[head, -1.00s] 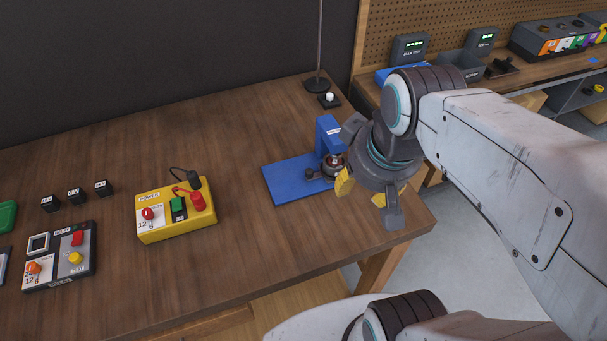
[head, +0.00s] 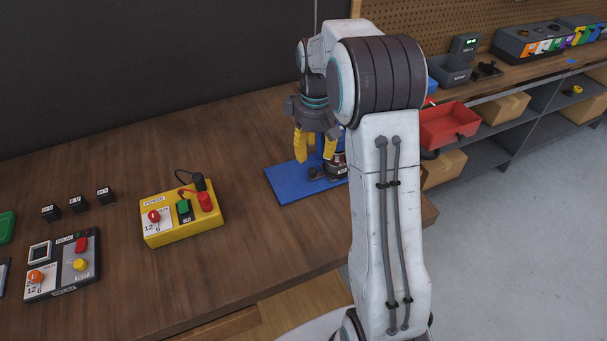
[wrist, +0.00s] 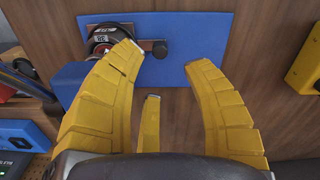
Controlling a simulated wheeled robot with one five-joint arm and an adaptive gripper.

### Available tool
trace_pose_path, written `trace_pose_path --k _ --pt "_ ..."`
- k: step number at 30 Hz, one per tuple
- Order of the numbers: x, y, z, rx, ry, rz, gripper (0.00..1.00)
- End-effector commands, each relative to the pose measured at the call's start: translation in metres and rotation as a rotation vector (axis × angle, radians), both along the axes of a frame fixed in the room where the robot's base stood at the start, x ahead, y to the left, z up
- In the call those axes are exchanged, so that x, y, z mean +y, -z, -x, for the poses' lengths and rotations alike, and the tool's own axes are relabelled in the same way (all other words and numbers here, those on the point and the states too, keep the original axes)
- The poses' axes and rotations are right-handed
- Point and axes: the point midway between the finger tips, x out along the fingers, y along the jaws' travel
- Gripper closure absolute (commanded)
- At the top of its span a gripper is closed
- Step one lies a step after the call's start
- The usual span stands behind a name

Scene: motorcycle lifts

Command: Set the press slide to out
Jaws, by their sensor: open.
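The press has a flat blue base plate (head: 288,187) near the right end of the wooden bench. Its upright blue column is mostly hidden behind my gripper and arm in the head view. The slide, a bar with a dark round knob (wrist: 160,49), shows in the wrist view beside a round dark piece (wrist: 104,37) with a label. The knob also shows in the head view (head: 314,173). My gripper (head: 316,152) is open, pointing down over the press. In the wrist view its yellow fingers (wrist: 165,62) are spread, with the knob between and beyond the tips. I cannot tell the slide's position.
A yellow power box (head: 180,222) stands left of the press. A relay box (head: 64,264) and several small black blocks (head: 77,204) are farther left. A red bin (head: 449,126) is right of my arm. Bare bench lies between the power box and press.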

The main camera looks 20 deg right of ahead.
Motion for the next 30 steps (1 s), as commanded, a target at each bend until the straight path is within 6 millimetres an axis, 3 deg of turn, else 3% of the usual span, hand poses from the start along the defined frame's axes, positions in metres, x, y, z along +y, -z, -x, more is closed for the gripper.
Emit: trace_pose_path --k 19,30 --pt "-0.003 0.067 -0.003 0.010 -0.005 -0.003 0.55" --pt "-0.003 0.079 -0.004 0.008 -0.005 -0.002 0.55"
